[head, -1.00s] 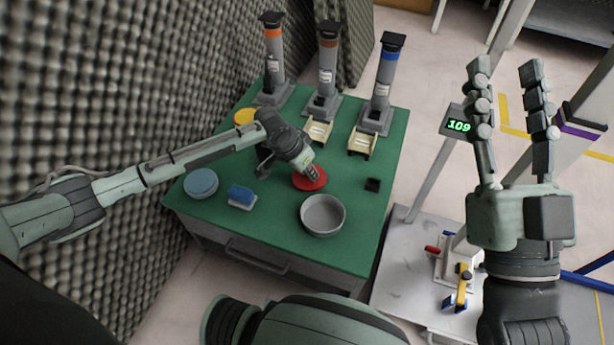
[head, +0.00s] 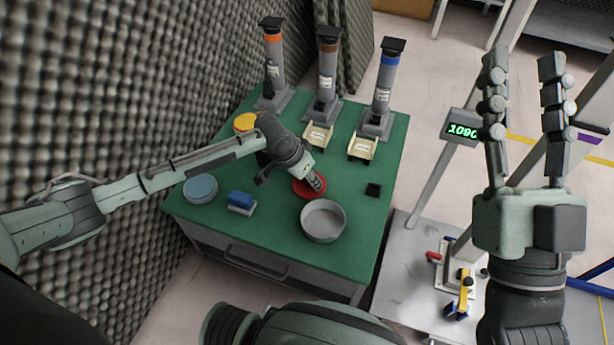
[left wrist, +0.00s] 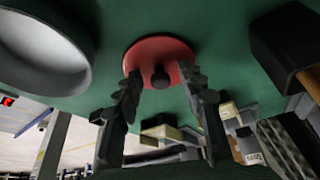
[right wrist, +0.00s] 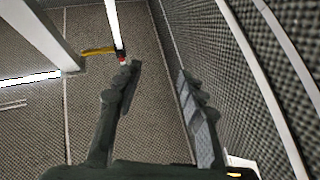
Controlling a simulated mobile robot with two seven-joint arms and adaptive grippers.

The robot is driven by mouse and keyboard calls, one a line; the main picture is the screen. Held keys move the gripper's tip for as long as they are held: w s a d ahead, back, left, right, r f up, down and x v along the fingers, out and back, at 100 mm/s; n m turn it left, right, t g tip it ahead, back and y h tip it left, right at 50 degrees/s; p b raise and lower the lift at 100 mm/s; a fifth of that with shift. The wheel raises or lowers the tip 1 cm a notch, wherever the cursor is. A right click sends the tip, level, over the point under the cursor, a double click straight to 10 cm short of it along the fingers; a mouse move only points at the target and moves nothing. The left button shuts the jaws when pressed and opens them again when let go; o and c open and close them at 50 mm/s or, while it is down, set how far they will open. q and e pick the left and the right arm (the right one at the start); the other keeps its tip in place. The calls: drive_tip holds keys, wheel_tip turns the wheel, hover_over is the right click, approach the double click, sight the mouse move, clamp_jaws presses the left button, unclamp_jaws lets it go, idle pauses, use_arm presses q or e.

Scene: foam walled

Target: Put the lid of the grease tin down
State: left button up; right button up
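The red round lid (head: 300,188) with a black knob lies on the green table, just behind the open grey tin (head: 323,221). In the left wrist view the lid (left wrist: 150,52) looks flat on the green top, its knob (left wrist: 160,78) between my left fingertips with gaps on both sides. My left gripper (head: 318,182) is right over the lid and hides part of it; it is open (left wrist: 160,82). My right gripper (head: 525,65) is raised, open and empty, away from the table; the right wrist view shows its parted fingers (right wrist: 158,72).
A blue-grey round tin (head: 200,188), a blue block (head: 241,200), a yellow round thing (head: 244,122) and a small black square (head: 373,190) are on the table (head: 355,245). Several upright dispensers (head: 383,90) stand at its back. A foam wall (head: 100,100) borders the left.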

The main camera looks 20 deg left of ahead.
sight(299, 192)
use_arm(q)
drive_tip(key=shift+r, duration=0.1)
drive_tip(key=shift+r, duration=0.35)
drive_tip(key=d+p+v, duration=0.1)
drive_tip(key=p+v, duration=0.2)
drive_tip(key=v, duration=0.8)
drive_tip(key=s+d+r+m+t+h, duration=0.1)
drive_tip(key=s+d+r+t+h, duration=0.2)
drive_tip(key=d, duration=0.5)
drive_tip(key=s+d+r+t+h, duration=0.2)
drive_tip(key=d+r+h, duration=0.1)
drive_tip(key=d+r, duration=0.3)
drive_tip(key=s+a+r+n+t+y, duration=0.1)
drive_tip(key=s+a+r+t, duration=0.1)
drive_tip(key=r+t, duration=0.2)
drive_tip(key=s+a+r+n+t+y, duration=0.1)
drive_tip(key=s+a+r+t, duration=0.1)
drive_tip(key=r, duration=0.9)
drive_tip(key=a+t, duration=0.1)
drive_tip(key=t, duration=0.1)
drive_tip(key=shift+r+t, duration=0.25)
drive_tip(key=shift+t, duration=0.15)
use_arm(e)
drive_tip(key=w+f+g+h, duration=0.2)
drive_tip(key=f+g, duration=0.4)
drive_tip(key=f, duration=0.3)
drive_tip(key=shift+w+f+h, duration=0.15)
drive_tip(key=shift+w+h, duration=0.15)
drive_tip(key=shift+w, duration=0.4)
